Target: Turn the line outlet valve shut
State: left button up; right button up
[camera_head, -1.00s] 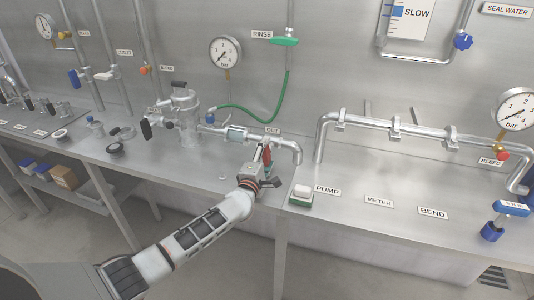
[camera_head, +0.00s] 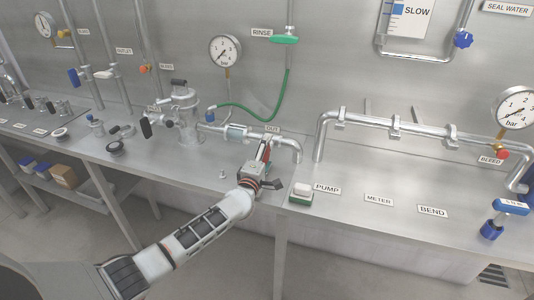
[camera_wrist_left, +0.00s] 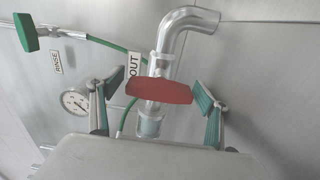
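The line outlet valve has a red bar handle (camera_wrist_left: 160,90) on a steel pipe beside the OUT label (camera_wrist_left: 134,66). In the left wrist view the handle lies crosswise over the pipe. In the head view only a sliver of the red handle (camera_head: 265,151) shows above my left gripper (camera_head: 262,168). In the wrist view my left gripper (camera_wrist_left: 148,92) is open, with one finger on each side of the handle and a gap to both. My right gripper is not in view.
The steel pipe elbow (camera_head: 291,147) comes down close to the gripper on its right. A white and green block (camera_head: 302,194) stands near the PUMP label (camera_head: 327,189). A green hose (camera_head: 252,117) hangs behind.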

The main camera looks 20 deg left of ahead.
pick_arm(q)
jog(key=shift+f, duration=0.15)
jog(key=shift+s+f, duration=0.1)
jog(key=shift+s, duration=0.4)
jog(key=shift+s+a, duration=0.15)
jog(key=shift+s, duration=3.45)
